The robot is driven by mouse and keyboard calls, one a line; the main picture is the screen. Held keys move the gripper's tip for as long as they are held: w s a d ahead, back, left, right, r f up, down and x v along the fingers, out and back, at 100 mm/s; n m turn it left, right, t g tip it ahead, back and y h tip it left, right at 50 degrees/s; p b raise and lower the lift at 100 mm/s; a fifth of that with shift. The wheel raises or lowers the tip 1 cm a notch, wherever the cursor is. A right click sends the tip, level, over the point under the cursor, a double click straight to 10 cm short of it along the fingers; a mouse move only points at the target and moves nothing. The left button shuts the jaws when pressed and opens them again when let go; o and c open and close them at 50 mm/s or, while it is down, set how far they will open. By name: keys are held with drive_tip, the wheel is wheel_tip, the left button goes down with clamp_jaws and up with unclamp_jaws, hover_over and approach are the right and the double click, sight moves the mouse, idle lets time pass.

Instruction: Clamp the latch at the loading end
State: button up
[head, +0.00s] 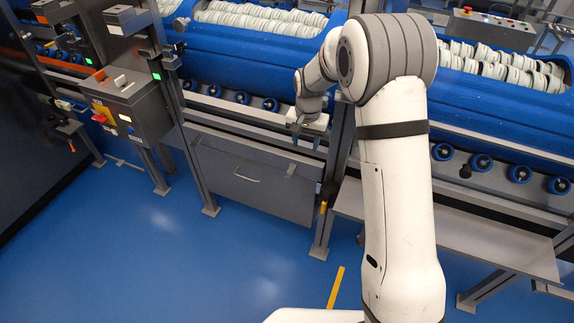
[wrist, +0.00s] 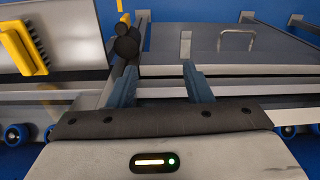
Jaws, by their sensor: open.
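My gripper (head: 305,140) hangs over the rail in front of the blue tub, above the grey panel, in the head view. Its two blue-grey fingers are apart with nothing between them in the wrist view (wrist: 160,75). A black rounded fitting with a yellow end (wrist: 126,42) stands just beyond the left finger in the wrist view. It seems to be the black piece on the post (head: 328,190) in the head view, below and right of my gripper. I cannot tell for sure whether this is the latch, or whether it is clamped. No contact with it shows.
A grey panel (head: 255,180) with a bar handle hangs below the rail. A yellow brush-like thing (wrist: 22,45) lies on a shelf at left in the wrist view. A control box (head: 128,103) stands left. Blue tubs (head: 270,55) hold rows of white discs. The blue floor in front is mostly clear.

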drive_tip(key=m, duration=0.1)
approach(288, 176)
drive_tip(key=shift+g, duration=0.3)
drive_tip(key=shift+w+a+f+p, duration=0.15)
drive_tip(key=shift+f+p, duration=0.4)
drive_tip(key=shift+f, duration=1.3)
drive_tip(key=shift+w+a+f+p, duration=0.1)
drive_tip(key=shift+f+p, duration=0.4)
drive_tip(key=shift+f, duration=1.4)
